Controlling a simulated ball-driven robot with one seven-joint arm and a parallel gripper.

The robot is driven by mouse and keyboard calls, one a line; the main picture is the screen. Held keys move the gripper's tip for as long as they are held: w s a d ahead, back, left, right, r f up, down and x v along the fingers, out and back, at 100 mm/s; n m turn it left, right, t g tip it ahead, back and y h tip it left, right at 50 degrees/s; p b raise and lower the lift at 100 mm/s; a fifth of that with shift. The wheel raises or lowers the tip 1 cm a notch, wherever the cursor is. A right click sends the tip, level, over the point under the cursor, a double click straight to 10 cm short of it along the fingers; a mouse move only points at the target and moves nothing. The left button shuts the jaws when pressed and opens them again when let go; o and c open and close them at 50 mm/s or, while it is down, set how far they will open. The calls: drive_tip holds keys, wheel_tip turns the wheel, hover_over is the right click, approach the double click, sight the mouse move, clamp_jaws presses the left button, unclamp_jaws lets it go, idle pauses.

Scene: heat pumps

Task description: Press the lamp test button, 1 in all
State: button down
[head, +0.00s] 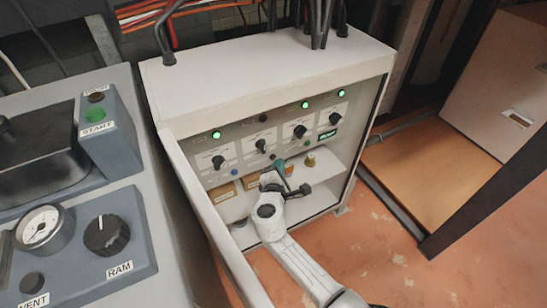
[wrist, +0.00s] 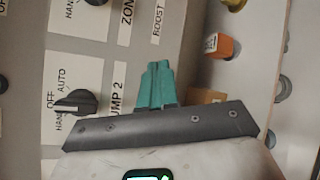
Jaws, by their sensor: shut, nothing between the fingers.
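My gripper (head: 280,165) is in front of the lower part of the open white cabinet's control panel (head: 245,130). Its teal fingers, seen in the wrist view (wrist: 157,82), are shut and empty. The panel carries rotary selectors, green lit lamps and small buttons. A blue button (head: 234,171) is below the left selector, left of my gripper. A small dark button (head: 272,157) is close to my fingertips in the head view. No readable lamp test label shows, so I cannot tell which button it is. I cannot tell whether the fingertips touch the panel.
The cabinet shelf holds cardboard boxes (head: 222,193), a brass fitting (head: 310,160) and an orange part (wrist: 222,46). The open cabinet door (head: 205,215) stands left of my arm. A grey console (head: 100,205) is at the left. Bare floor (head: 375,245) lies at the right.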

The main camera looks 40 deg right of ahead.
drive_tip(key=shift+s, duration=0.25)
drive_tip(key=shift+s+a+p, duration=0.2)
drive_tip(key=shift+s, duration=0.6)
drive_tip(key=shift+s+a+p, duration=0.15)
drive_tip(key=shift+s, duration=0.65)
drive_tip(key=shift+s+a+p, duration=0.2)
drive_tip(key=shift+s, duration=0.6)
